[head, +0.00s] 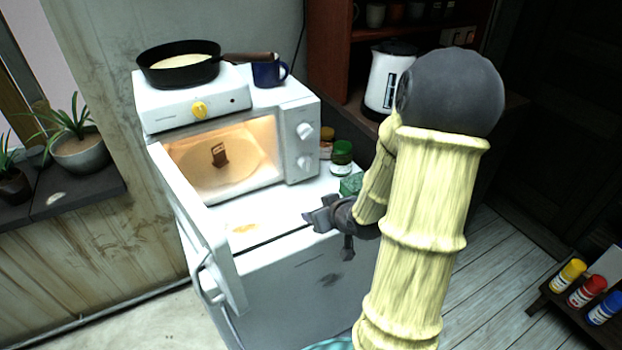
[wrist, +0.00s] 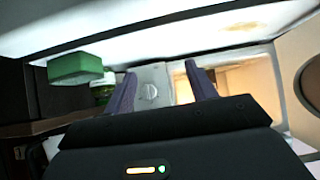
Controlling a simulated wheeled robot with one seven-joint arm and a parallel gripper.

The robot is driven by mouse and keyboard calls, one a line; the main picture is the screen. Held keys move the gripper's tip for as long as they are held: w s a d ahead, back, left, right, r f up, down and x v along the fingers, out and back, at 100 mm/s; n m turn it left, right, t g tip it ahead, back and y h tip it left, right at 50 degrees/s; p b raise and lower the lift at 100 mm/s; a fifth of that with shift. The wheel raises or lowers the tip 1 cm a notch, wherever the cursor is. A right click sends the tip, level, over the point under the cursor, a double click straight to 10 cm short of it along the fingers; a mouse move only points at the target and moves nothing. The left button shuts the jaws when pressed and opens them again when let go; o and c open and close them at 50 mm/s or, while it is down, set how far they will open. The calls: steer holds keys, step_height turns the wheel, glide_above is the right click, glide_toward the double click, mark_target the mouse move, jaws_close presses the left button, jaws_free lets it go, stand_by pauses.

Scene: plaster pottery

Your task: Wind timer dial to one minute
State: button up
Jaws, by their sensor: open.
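The white microwave (head: 290,110) stands on the fridge top with its door (head: 195,215) swung open and its inside lit. Its right panel has an upper dial (head: 304,131) and a lower dial (head: 304,162); I cannot read markings to tell which is the timer. My gripper (head: 322,215) is open and empty, in front of and below the panel, apart from the dials. In the wrist view, which is upside down, one round dial (wrist: 148,91) shows between my open fingers (wrist: 160,74). It appears to be the lower one; the upper is hidden there.
A green sponge (head: 351,184) and a green-lidded jar (head: 342,152) stand right of the microwave. A small brown item (head: 220,153) is inside it. On top are a hotplate (head: 190,100) with a pan (head: 178,70) and a blue mug (head: 267,72). A kettle (head: 387,80) stands behind.

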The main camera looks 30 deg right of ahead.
mark_target(309, 166)
steer(key=d+t+b, duration=0.1)
steer(key=d+f+t+b, duration=0.1)
steer(key=d+f+t+y+b, duration=0.1)
steer(key=d+t, duration=0.1)
steer(key=shift+m+b, duration=0.3)
steer(key=shift+m, duration=0.1)
steer(key=s+d+r+t+b, duration=0.1)
steer(key=t, duration=0.1)
steer(key=d+r+t+b, duration=0.1)
steer(key=shift+s+d+r+m+t, duration=0.3)
steer(key=shift+s+d+m+t, duration=0.05)
steer(key=shift+d+m+t, duration=0.05)
steer(key=w, duration=0.5)
steer(key=w+a, duration=0.1)
steer(key=w, duration=1.1)
steer(key=shift+w+a, duration=0.2)
steer(key=shift+a, duration=0.15)
steer(key=c, duration=1)
